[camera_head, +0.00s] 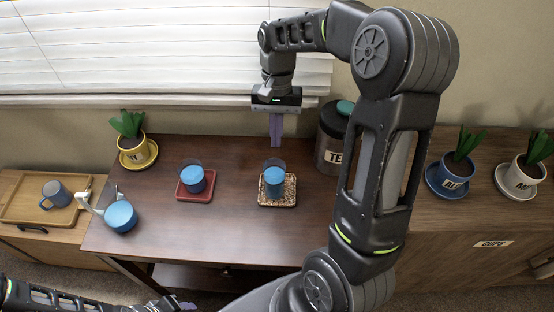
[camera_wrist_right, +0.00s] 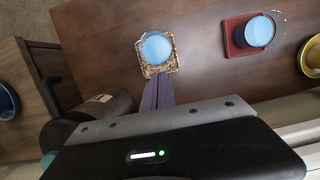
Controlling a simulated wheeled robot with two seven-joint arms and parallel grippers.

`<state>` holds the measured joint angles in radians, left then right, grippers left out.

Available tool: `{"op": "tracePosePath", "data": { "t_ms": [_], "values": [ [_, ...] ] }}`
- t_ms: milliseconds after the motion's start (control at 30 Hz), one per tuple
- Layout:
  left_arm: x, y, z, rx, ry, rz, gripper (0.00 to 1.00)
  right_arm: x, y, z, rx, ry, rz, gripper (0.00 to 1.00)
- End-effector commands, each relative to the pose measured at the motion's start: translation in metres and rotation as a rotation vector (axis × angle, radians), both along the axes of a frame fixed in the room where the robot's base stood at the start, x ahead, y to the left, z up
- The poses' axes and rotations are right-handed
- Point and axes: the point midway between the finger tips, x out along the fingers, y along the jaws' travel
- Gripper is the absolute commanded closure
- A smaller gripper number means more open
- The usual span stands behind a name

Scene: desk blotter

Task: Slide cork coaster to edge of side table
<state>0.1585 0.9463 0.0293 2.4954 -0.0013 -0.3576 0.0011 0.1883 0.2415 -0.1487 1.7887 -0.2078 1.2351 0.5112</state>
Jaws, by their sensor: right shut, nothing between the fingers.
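The speckled cork coaster (camera_head: 277,203) lies on the dark brown side table (camera_head: 228,222), right of the table's middle. A clear glass with blue contents (camera_head: 274,178) stands on it. My right gripper (camera_head: 276,143) is shut and empty, its purple fingers pointing down behind the coaster, on the window side. In the right wrist view the fingers (camera_wrist_right: 158,80) reach close to the coaster (camera_wrist_right: 146,70); I cannot tell if they touch it. Part of my left gripper (camera_head: 180,304) shows at the bottom edge, in front of the table; its jaws are unclear.
A red coaster (camera_head: 196,193) with another blue-filled glass lies left. The table in front of the cork coaster is clear.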

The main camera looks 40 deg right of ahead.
Motion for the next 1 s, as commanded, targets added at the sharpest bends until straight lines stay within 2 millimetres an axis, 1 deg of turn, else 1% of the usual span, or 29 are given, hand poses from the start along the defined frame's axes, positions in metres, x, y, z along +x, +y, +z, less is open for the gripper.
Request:
{"op": "tracePosePath", "data": {
  "t_ms": [33, 167, 200, 300, 700, 800, 900, 933, 1000],
  "values": [
    [0.000, 0.000, 0.005, 0.000, 0.000, 0.000, 0.66, 0.009, -0.008, 0.001, -0.001, 0.002, -0.003, 1.00],
    [0.000, 0.000, 0.011, 0.000, 0.001, 0.000, 0.66, 0.030, -0.028, 0.001, -0.001, 0.002, -0.001, 1.00],
    [0.000, 0.000, 0.009, 0.000, 0.001, 0.000, 0.66, 0.028, -0.026, -0.010, 0.001, 0.006, 0.001, 1.00],
    [0.000, 0.000, 0.010, 0.000, 0.001, 0.000, 0.66, 0.027, -0.026, -0.033, 0.001, 0.006, 0.000, 1.00],
    [0.000, 0.000, 0.016, 0.000, 0.001, 0.000, 0.66, 0.027, -0.025, -0.119, 0.002, 0.003, 0.001, 1.00],
    [0.000, 0.000, 0.018, 0.000, 0.001, 0.000, 0.66, 0.027, -0.025, -0.137, 0.001, 0.004, 0.000, 1.00],
    [0.000, 0.000, 0.019, 0.000, 0.001, 0.000, 0.66, 0.027, -0.025, -0.149, 0.001, 0.003, 0.001, 1.00],
    [0.000, 0.000, 0.019, 0.000, 0.001, 0.000, 0.66, 0.027, -0.025, -0.152, 0.001, 0.002, 0.001, 1.00],
    [0.000, 0.000, 0.024, 0.000, 0.002, -0.001, 0.66, 0.024, -0.022, -0.148, 0.000, 0.000, 0.001, 1.00]
  ]
}}
